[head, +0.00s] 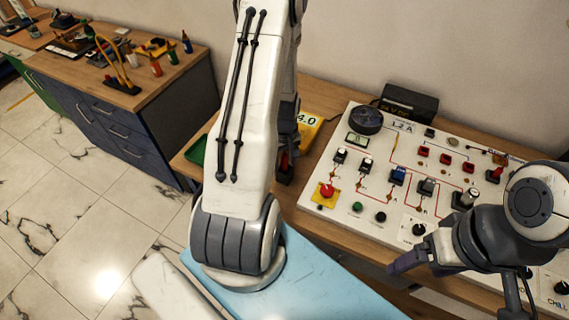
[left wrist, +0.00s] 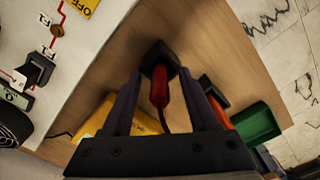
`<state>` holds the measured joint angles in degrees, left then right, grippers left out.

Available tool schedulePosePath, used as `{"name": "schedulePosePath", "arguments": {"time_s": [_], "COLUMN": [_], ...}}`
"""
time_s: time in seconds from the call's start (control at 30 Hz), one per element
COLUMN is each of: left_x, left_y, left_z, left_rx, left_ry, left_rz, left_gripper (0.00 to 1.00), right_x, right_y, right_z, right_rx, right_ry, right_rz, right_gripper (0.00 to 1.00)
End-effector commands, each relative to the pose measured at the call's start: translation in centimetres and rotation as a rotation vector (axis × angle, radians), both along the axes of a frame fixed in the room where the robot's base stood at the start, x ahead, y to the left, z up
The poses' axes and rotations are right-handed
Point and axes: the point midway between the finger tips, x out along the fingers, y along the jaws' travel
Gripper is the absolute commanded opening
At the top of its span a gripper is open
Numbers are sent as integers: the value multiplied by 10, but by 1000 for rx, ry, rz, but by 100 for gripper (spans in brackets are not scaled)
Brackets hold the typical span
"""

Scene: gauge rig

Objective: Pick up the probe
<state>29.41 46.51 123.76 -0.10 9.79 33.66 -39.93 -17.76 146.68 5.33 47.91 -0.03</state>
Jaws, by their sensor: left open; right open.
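A red probe (left wrist: 160,90) with a cable stands in a black holder (left wrist: 157,56) in the left wrist view. My left gripper (left wrist: 160,77) is open, with one dark finger on each side of this probe; I cannot tell whether they touch it. A second, orange-red probe (left wrist: 216,113) is just right of the right finger, partly hidden by it. In the head view, my left arm hides most of this spot; a bit of red (head: 284,163) shows beside it. My right gripper (head: 404,262) is open at the panel's front edge, partly hidden by its own arm.
A yellow meter (head: 309,121) reading 4.0 and a green tray (head: 196,153) are near the probes. A white control panel (head: 330,195) with switches and knobs fills the bench's right. A black display box (head: 408,102) stands behind it. Another bench (head: 150,88) is at left.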

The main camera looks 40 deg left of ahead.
Motion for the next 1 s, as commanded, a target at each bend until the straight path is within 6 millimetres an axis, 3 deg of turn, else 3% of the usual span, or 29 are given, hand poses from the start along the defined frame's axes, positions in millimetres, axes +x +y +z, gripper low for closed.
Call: {"name": "schedulePosePath", "arguments": {"time_s": [0.17,0.23,0.33,0.37,0.77,1.0], "left_x": [0,0,0,0,1,1], "left_y": [0,0,0,0,1,1], "left_z": [0,0,0,0,3,25], "left_rx": [0,0,1,0,1,3], "left_ry": [-1,-1,0,-1,-3,-5], "left_rz": [0,0,0,0,0,0], "left_gripper": [60,41,2,0,0,0], "right_x": [0,0,0,0,0,0], "right_y": [0,0,0,0,0,0], "right_z": [0,0,0,0,-2,-8], "right_rx": [0,0,0,0,0,0], "right_ry": [0,0,0,0,0,0], "right_rz": [0,0,0,0,0,-1], "right_gripper": [82,82,82,82,82,82]}}
